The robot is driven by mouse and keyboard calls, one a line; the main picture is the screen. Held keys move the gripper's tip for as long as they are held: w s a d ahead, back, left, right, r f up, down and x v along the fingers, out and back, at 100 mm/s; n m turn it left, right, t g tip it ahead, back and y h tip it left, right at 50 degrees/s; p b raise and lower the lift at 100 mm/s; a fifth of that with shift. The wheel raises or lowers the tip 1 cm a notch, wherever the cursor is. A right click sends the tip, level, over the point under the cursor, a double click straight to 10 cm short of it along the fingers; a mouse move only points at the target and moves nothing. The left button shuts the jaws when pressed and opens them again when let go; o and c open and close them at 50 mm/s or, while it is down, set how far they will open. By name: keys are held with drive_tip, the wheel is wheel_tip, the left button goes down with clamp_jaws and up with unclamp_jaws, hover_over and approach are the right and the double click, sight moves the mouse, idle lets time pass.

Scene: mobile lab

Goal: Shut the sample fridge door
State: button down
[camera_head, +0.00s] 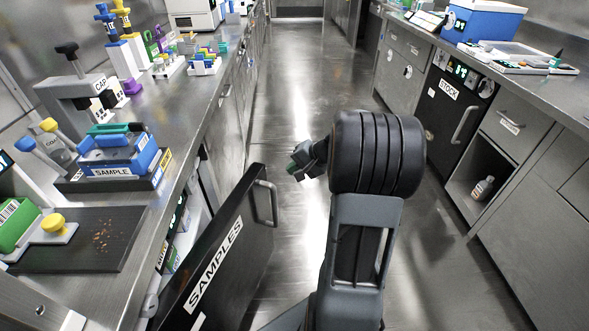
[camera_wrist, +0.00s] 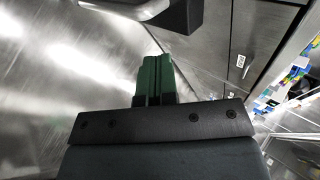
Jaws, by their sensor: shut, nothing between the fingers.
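The sample fridge door (camera_head: 228,255), black with a white SAMPLES label, stands open, swung out from under the left bench into the aisle. Its grey bar handle (camera_head: 266,203) is near the free edge. Part of the fridge inside (camera_head: 176,240) shows behind the door, with items on shelves. My gripper (camera_head: 293,168) is over the aisle, right of the door's free edge and apart from the handle in the head view. In the wrist view its green fingers (camera_wrist: 153,78) are together and empty. A pale curved bar and a dark block, likely handle and door, show at that view's top.
The left bench (camera_head: 185,125) carries a SAMPLE rack (camera_head: 112,170), a CAP press (camera_head: 85,95) and a dark mat (camera_head: 100,255). On the right are a closed STOCK fridge (camera_head: 450,105) and an open cubby with a bottle (camera_head: 483,188). The aisle floor (camera_head: 300,70) is clear ahead.

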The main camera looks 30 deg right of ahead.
sight(262, 175)
drive_tip(key=x, duration=0.2)
drive_tip(key=b+x, duration=0.1)
drive_tip(key=x, duration=0.2)
drive_tip(key=r+b+x, duration=0.1)
drive_tip(key=x, duration=0.2)
drive_tip(key=shift+w+a, duration=0.4)
drive_tip(key=shift+w, duration=0.05)
drive_tip(key=shift+w+a+r, duration=0.15)
drive_tip(key=shift+w+a, duration=0.3)
drive_tip(key=shift+w, duration=0.15)
